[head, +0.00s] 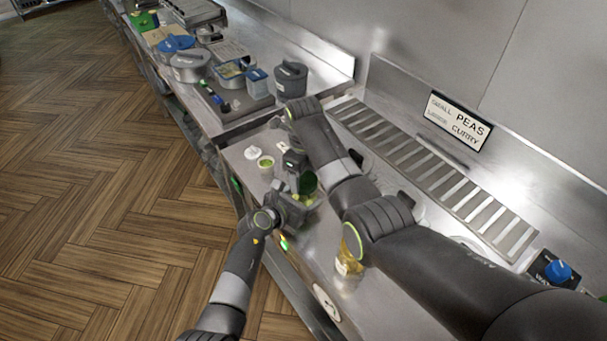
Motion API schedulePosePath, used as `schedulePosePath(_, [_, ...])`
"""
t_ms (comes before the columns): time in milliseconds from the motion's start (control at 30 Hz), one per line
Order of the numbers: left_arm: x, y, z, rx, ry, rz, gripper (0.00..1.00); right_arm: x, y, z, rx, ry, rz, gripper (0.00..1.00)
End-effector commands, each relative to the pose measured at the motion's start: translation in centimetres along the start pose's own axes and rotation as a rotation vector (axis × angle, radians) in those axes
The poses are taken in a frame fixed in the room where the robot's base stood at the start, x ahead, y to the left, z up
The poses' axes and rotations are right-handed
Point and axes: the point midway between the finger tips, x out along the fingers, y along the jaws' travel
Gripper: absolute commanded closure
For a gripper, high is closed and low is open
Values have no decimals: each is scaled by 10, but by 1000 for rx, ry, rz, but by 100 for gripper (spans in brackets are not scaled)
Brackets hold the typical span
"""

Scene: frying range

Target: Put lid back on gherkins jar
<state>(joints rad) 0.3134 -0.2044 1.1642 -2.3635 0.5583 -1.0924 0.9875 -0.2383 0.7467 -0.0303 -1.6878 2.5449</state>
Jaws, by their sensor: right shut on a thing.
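My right gripper (293,163) is over the steel counter, shut on what looks like a dark green round lid (308,183), which is tilted. Just below the lid is a small jar with yellow-green contents (305,200), likely the gherkins jar. The lid appears close above the jar, but I cannot tell whether they touch. My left gripper (293,208) is low at the jar's side. Its fingers are too small and overlapped to tell whether they are open or shut on the jar.
A small tub with green contents (265,162) and a white lidded pot (254,152) stand close left of my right gripper. A yellow jar (348,262) stands nearer on the counter.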

Motion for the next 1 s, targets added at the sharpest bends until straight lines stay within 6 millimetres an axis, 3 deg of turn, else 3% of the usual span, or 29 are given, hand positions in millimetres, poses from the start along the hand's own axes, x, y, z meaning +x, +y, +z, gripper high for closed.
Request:
schedulePosePath(200, [0, 0, -2, -1, 3, 0, 94, -1, -3, 0, 313, -2, -6, 60])
schedulePosePath(367, [0, 0, -2, -1, 3, 0, 94, -1, -3, 0, 310, -2, -6, 60])
schedulePosePath(400, [0, 0, -2, -1, 3, 0, 94, -1, -3, 0, 310, -2, -6, 34])
schedulePosePath(567, [0, 0, -2, -1, 3, 0, 94, -1, -2, 0, 308, -1, -4, 14])
schedulePosePath(867, [0, 0, -2, -1, 3, -1, 94, -2, -1, 0, 306, 0, -2, 14])
schedulePosePath(1000, [0, 0, -2, -1, 3, -1, 94, -17, -2, 0, 306, -3, -3, 14])
